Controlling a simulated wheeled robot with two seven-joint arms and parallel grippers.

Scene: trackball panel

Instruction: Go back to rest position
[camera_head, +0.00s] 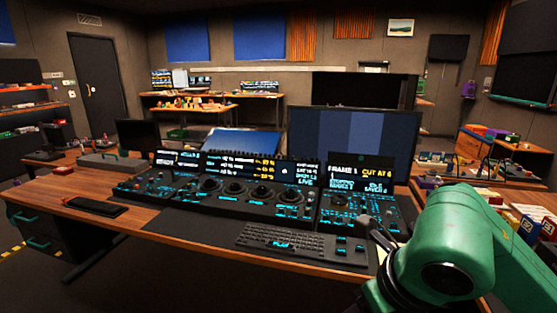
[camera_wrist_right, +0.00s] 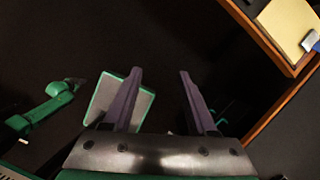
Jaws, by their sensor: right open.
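My right arm, green, comes in from the lower right in the head view. Its dark wrist end (camera_head: 372,228) is at the right front of the control panel, and the arm hides the desk behind it. In the right wrist view my right gripper (camera_wrist_right: 160,73) has its two fingers apart, with nothing between them. The trackball panel (camera_head: 255,195) stands on the desk with lit screens, dark trackballs and glowing keys. My left gripper does not show in the head view.
A keyboard (camera_head: 281,241) lies in front of the panel. A large monitor (camera_head: 352,143) stands behind it. A wooden edge (camera_wrist_right: 262,40) with a yellow pad (camera_wrist_right: 287,27) is at the upper right of the wrist view. Dark floor fills most of that view.

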